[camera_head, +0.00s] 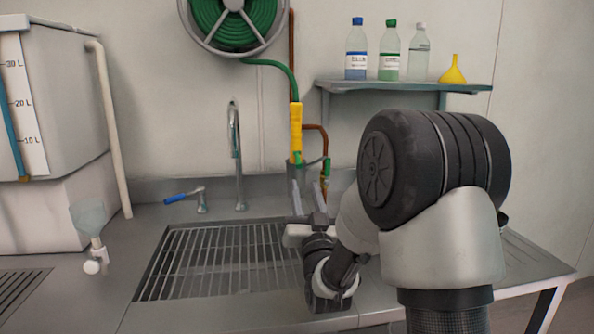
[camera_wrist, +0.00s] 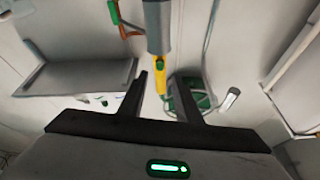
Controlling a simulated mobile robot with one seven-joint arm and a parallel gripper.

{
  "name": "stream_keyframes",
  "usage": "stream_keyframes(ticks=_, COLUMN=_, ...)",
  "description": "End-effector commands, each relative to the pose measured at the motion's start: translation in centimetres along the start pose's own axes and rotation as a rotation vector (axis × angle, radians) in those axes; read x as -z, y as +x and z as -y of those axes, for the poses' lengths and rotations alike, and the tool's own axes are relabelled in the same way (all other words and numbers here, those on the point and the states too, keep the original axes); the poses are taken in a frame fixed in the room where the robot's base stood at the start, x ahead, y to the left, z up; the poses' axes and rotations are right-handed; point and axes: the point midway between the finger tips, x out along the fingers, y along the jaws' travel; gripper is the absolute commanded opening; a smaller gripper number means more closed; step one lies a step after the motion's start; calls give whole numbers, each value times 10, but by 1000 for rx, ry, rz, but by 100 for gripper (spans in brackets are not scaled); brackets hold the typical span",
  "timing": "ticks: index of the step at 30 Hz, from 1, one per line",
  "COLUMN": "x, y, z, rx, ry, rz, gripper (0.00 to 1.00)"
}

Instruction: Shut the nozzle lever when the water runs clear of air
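A yellow hose nozzle (camera_head: 296,132) hangs upright at the back wall, with a green hose at its top and a grey cylinder (camera_head: 295,174) at its lower end. In the wrist view, the yellow nozzle (camera_wrist: 160,77) and the grey cylinder (camera_wrist: 158,26) show between and beyond my fingers. My gripper (camera_head: 307,192) is open and empty, pointing at the wall just below the nozzle. Its two spread fingers also show in the wrist view (camera_wrist: 159,84). I cannot make out the nozzle lever clearly. No running water or air bubbles can be seen.
A copper pipe (camera_head: 317,127) with a green-handled valve (camera_head: 326,166) stands just right of the nozzle. A tall tap (camera_head: 236,156) and a blue lever (camera_head: 183,196) are to the left. The shelf (camera_head: 400,87) holds bottles and a yellow funnel. A drain grate (camera_head: 215,262) lies below.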

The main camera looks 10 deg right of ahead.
Motion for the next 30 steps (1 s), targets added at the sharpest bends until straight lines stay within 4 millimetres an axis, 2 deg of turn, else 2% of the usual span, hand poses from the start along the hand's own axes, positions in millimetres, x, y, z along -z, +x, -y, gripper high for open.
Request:
stream_keyframes(ticks=9, x=0, y=63, z=0, rx=0, ry=-1, rz=-2, gripper=31)
stream_keyframes(ticks=15, x=0, y=93, z=0, rx=0, ry=-1, rz=0, gripper=31)
stream_keyframes(ticks=21, x=0, y=105, z=0, rx=0, ry=-1, rz=2, gripper=31)
stream_keyframes(ticks=29, x=0, y=106, z=0, rx=0, ry=-1, rz=2, gripper=31)
stream_keyframes(ticks=30, x=0, y=106, z=0, rx=0, ry=-1, rz=2, gripper=24)
